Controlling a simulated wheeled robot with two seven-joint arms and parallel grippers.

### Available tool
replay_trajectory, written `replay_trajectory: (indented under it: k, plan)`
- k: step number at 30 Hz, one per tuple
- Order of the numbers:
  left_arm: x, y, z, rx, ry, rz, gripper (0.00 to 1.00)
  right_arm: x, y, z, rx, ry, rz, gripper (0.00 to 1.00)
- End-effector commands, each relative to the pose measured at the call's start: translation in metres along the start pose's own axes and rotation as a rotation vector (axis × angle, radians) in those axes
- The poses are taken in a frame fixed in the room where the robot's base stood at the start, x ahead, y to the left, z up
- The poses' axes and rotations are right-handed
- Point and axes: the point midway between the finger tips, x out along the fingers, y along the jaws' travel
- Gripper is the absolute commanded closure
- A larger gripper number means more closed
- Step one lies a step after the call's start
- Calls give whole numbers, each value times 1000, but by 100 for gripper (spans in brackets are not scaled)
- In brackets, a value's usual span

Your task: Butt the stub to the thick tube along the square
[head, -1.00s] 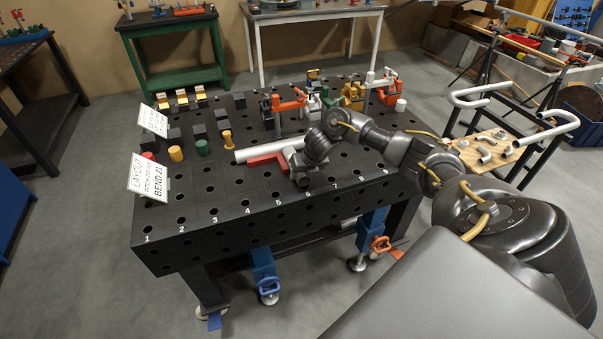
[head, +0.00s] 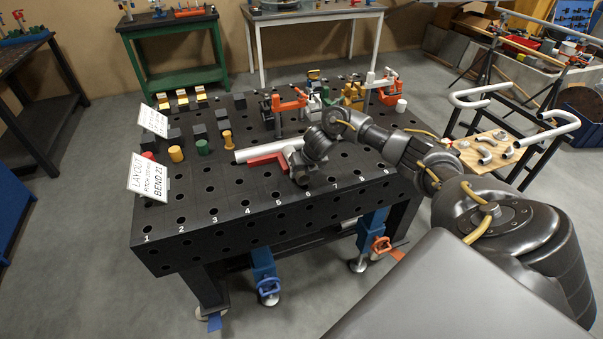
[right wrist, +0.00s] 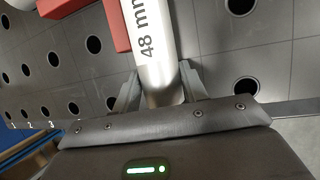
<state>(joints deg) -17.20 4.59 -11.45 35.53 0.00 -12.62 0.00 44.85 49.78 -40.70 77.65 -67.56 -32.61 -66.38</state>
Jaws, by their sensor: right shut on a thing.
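A pale tube (head: 256,154) lies on the dark table beside a red square (head: 266,161). In the right wrist view the tube (right wrist: 153,35), marked "48 mm", runs out of the top of the picture, with the red square (right wrist: 117,22) to its left. My right gripper (head: 295,162) is low over the table at the tube's right end. Its fingers (right wrist: 160,78) are shut on the tube's near end. I cannot tell whether the held piece is the stub or the thick tube; no joint between them shows. My left gripper is out of view.
The table (head: 225,190) has a grid of holes and numbered front positions. Clamps (head: 290,104) stand behind the tube. The table's front left is clear. A cart (head: 487,150) stands to the right.

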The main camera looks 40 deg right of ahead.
Motion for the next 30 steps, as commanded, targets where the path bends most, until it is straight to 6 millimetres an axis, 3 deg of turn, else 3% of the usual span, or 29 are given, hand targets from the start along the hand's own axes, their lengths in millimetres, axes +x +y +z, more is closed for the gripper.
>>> replay_trajectory:
  k: [1, 6, 17, 30]
  plan:
    - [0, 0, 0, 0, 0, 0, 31, -1, 1, 3, 2, -6, 2, 55]
    - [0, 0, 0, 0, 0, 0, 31, -1, 1, 2, 1, -5, 1, 32]
    - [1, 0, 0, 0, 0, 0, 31, -6, 0, 2, -1, -4, 1, 32]
    - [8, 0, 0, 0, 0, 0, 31, -84, 0, 3, -1, -7, 1, 32]
